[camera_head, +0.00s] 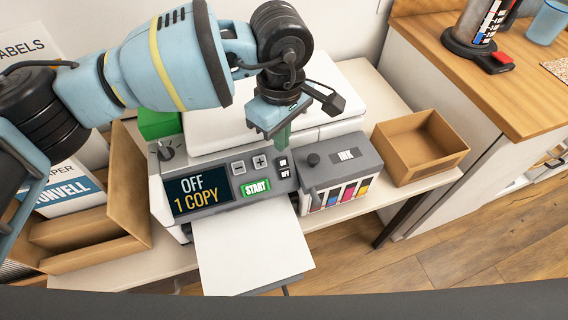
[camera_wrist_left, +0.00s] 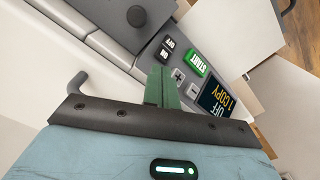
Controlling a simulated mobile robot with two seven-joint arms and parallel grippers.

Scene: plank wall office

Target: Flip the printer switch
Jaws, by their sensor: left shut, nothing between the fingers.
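The printer (camera_head: 222,193) stands on a light table, and its screen (camera_head: 201,193) reads "OFF" and "1 COPY". Its ON/OFF switch (camera_head: 284,168) is a small dark two-part rocker right of the plus button. My left gripper (camera_head: 284,143) has its green fingers shut and empty, pointing down just behind the switch. In the left wrist view the shut fingers (camera_wrist_left: 161,74) end close to the switch (camera_wrist_left: 167,50), beside its ON half. I cannot tell whether they touch the panel. My right gripper is not in view.
A green START button (camera_head: 256,188) and an ink unit (camera_head: 341,174) with a dark knob flank the switch. Paper (camera_head: 250,245) sticks out in front. An empty cardboard box (camera_head: 421,147) stands to the right, and an open carton (camera_head: 97,235) to the left.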

